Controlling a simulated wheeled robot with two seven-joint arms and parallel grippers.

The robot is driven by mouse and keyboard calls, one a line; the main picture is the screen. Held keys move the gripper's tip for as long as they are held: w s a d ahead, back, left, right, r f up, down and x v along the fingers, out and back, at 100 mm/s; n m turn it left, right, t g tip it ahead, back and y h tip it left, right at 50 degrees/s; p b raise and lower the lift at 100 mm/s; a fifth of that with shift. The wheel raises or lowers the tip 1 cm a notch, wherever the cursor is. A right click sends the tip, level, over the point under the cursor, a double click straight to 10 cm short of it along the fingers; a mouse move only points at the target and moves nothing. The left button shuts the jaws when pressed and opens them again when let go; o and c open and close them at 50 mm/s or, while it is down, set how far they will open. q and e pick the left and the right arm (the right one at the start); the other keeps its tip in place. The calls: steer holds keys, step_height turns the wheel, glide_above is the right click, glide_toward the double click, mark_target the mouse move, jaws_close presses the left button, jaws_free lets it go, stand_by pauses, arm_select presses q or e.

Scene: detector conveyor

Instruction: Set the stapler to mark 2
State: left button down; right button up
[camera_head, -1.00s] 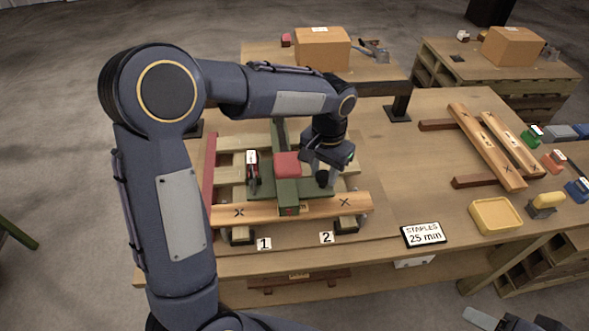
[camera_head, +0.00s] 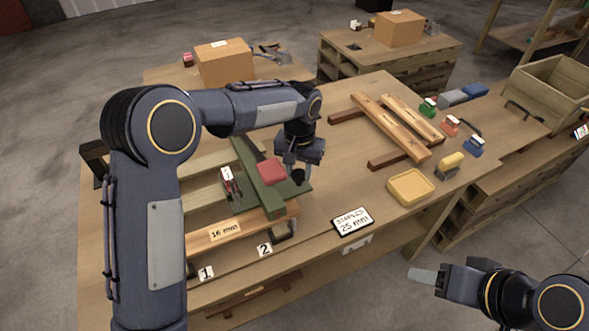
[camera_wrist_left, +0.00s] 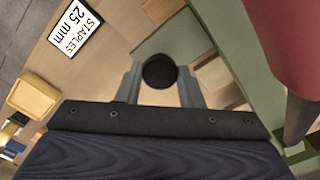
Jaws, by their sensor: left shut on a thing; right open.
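The stapler is a green carriage (camera_head: 262,192) with a long bar and a red block (camera_head: 271,171), lying across the wooden frame. Its bar's near end lies over the right end of the front plank, close to the label 2 (camera_head: 264,250). Label 1 (camera_head: 206,273) is further left. My left gripper (camera_head: 297,172) is shut on the black knob (camera_head: 298,177) at the carriage's right side; the knob (camera_wrist_left: 160,71) also shows between the fingers in the left wrist view. My right gripper (camera_head: 432,277) is open and empty, low at the right, off the table.
A "STAPLES 25 mm" sign (camera_head: 352,221) and a yellow tray (camera_head: 411,187) stand to the right. Further right are a yellow-topped block (camera_head: 450,164), small coloured pieces, and two planks (camera_head: 390,125) on dark rails.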

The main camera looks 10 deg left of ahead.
arm_select(q)
steer(key=c, duration=1)
jaws_free()
step_height(320, 180, up, 8)
steer(key=shift+f, duration=0.1)
